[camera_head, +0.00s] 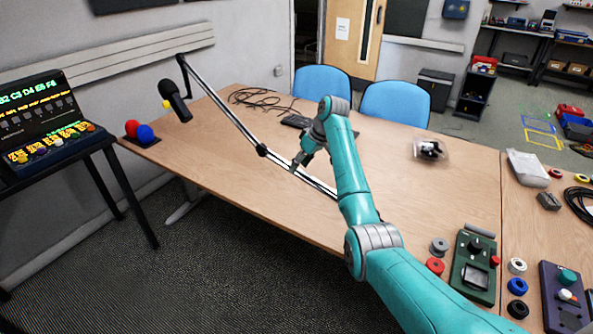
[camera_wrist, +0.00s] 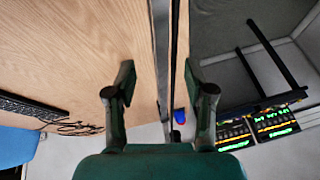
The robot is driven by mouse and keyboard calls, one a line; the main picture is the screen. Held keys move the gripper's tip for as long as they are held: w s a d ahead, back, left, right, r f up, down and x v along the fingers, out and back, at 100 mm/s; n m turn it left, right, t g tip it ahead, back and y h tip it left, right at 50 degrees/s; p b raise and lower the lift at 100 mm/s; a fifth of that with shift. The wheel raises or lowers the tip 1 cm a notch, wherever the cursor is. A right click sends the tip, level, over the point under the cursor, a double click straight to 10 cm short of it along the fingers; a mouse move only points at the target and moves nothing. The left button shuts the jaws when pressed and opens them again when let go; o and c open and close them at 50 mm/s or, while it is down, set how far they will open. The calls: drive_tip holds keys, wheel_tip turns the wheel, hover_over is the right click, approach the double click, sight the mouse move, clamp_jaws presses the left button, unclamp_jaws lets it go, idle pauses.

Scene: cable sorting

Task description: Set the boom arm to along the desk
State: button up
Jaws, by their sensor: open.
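The boom arm (camera_head: 226,112) is a long thin silver rod pair with dark joints. It rises from near the front edge of the desk (camera_head: 240,182) toward the upper left. A black microphone (camera_head: 175,102) hangs from its far end near the desk's left end. My gripper (camera_head: 298,164) is at the lower part of the boom, its fingers apart. In the wrist view the boom (camera_wrist: 162,40) runs between the two open fingers (camera_wrist: 160,78), with space on both sides. Whether either finger touches it cannot be told. The boom's base is hidden behind my arm.
A keyboard (camera_head: 296,121) and a tangled black cable (camera_head: 258,98) lie behind the boom. Red and blue balls (camera_head: 145,133) sit at the desk's left corner. A clear bag (camera_head: 430,148) lies at the right. Two blue chairs (camera_head: 395,103) stand behind. The desk's middle right is mostly clear.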

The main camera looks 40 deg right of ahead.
drive_tip(key=v, duration=0.8)
idle(0.4)
